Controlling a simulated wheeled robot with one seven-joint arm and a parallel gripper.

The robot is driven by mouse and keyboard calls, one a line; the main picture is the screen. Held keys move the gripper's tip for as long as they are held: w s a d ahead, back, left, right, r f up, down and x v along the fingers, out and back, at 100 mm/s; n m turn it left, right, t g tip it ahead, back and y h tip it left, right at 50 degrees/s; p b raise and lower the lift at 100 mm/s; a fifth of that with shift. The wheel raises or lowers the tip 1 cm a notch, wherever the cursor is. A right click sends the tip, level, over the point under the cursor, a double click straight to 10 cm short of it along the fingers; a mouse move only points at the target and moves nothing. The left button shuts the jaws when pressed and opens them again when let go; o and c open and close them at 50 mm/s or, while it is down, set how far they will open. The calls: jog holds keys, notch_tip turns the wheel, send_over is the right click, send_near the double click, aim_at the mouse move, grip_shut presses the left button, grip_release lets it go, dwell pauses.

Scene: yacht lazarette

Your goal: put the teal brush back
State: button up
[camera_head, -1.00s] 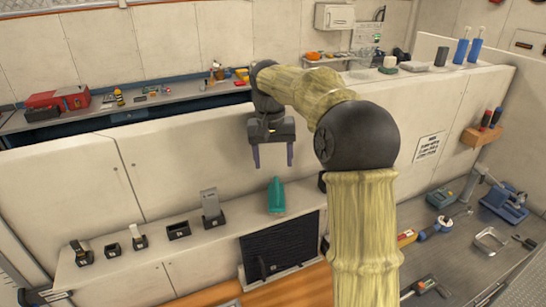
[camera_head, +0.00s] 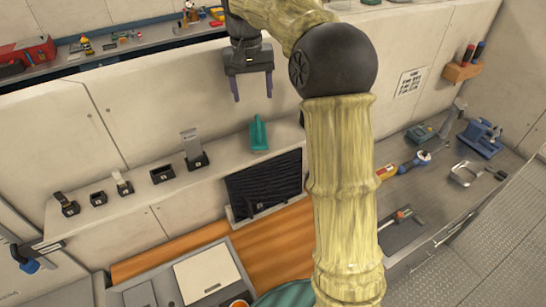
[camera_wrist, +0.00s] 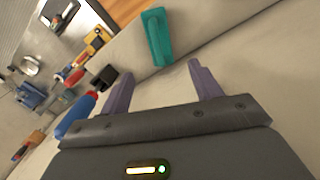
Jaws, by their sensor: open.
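The teal brush (camera_head: 259,134) stands on the narrow ledge, right of a row of black holders. It also shows in the wrist view (camera_wrist: 157,38), just beyond the fingertips. My gripper (camera_head: 253,97) is open and empty, with its two purple fingers pointing down. In the head view it appears above the brush, apart from it. In the wrist view the brush lies beyond the gap between the fingers (camera_wrist: 160,68). Along the ledge, one black holder (camera_head: 162,175) and a smaller one (camera_head: 98,198) look empty. The brush's underside cannot be made out.
A holder with a tall grey item (camera_head: 191,145) stands left of the brush. Two more filled holders are farther left. A black ribbed panel (camera_head: 264,184) is below the ledge. A metal workbench (camera_head: 440,185) with tools is at right. A blue-handled item (camera_wrist: 76,116) is left of my fingers.

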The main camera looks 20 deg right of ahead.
aim_at(259, 144)
jog(key=shift+n+t, duration=0.7)
jog(key=shift+n, duration=0.2)
jog(key=s+f, duration=0.6)
jog(key=s+a+f, duration=0.1)
jog(key=s+f, duration=0.2)
jog(key=shift+f, duration=0.35)
jog(key=s+d+f+t, duration=0.1)
jog(key=s+f, duration=0.7)
jog(key=s, duration=0.6)
jog(key=shift+d+y, duration=0.2)
jog(key=shift+y, duration=0.1)
